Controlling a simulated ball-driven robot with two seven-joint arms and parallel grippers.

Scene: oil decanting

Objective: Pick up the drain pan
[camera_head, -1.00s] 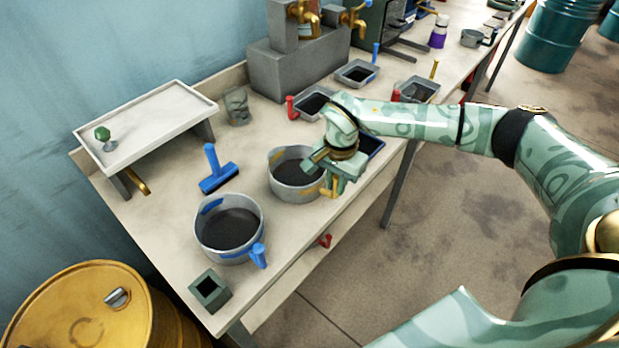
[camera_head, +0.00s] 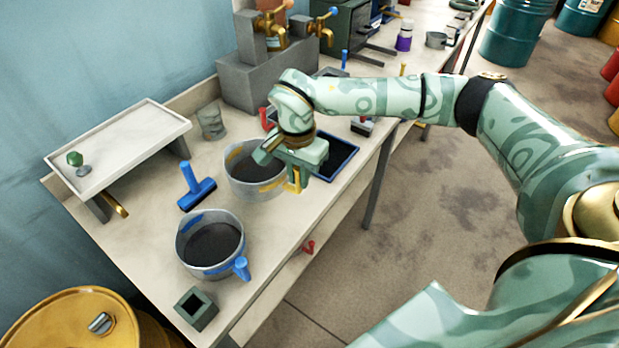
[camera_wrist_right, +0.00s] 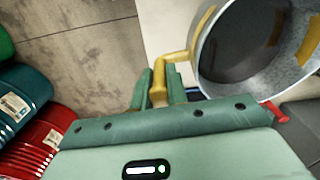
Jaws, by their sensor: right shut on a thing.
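A round grey pan with yellow marks (camera_head: 236,178) and a yellow handle is at the middle of the bench, with dark liquid inside. My right gripper (camera_head: 291,172) is shut on its yellow handle; the right wrist view shows the handle (camera_wrist_right: 160,78) between the fingers, with the pan (camera_wrist_right: 203,60) at the upper right. I cannot tell for sure whether the pan's base is clear of the bench. A similar pan with a blue handle (camera_head: 186,247) stands nearer, also holding dark liquid. My left gripper is not in view.
A dark-blue-rimmed tray (camera_head: 340,168) lies just right of the gripper. A blue scraper-like tool (camera_head: 197,188), a green-grey square block (camera_head: 197,309) and a raised white tray (camera_head: 120,150) stand left. A grey block with brass taps (camera_head: 255,80) is behind.

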